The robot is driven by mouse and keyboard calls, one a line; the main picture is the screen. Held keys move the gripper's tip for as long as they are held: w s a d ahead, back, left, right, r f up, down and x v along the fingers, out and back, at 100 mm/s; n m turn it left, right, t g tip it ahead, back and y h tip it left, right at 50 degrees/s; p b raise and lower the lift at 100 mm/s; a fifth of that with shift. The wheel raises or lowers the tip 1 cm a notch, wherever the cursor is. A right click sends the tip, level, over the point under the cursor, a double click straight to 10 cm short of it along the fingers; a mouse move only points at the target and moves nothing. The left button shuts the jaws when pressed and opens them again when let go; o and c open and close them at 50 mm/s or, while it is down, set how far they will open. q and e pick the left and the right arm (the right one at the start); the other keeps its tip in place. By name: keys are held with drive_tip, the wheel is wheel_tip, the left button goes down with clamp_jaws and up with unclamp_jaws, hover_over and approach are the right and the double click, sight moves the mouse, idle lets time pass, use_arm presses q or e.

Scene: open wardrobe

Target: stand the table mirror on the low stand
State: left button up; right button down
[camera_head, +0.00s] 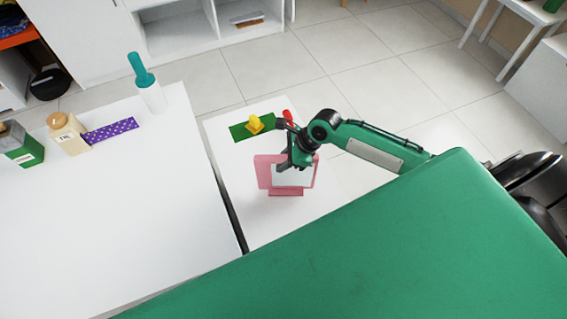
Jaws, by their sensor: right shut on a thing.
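The pink table mirror (292,179) is upright over the white low stand (246,222), with its pink foot at the bottom. I cannot tell whether the foot touches the stand's top or hangs just above it. My right gripper (290,164) is shut on the mirror at its upper edge and hides part of it. My left gripper is not in view.
A green mat (240,132) with a yellow object (255,124) lies at the stand's far end, near a red item (287,114). The white table (110,210) at left holds a teal-topped bottle (149,90), a cream bottle (67,133) and a green container (22,146). The stand's near part is clear.

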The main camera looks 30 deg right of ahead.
drive_tip(key=shift+f, duration=0.8)
drive_tip(key=c, duration=1.2)
unclamp_jaws()
drive_tip(key=shift+f, duration=0.15)
drive_tip(key=v, duration=1.2)
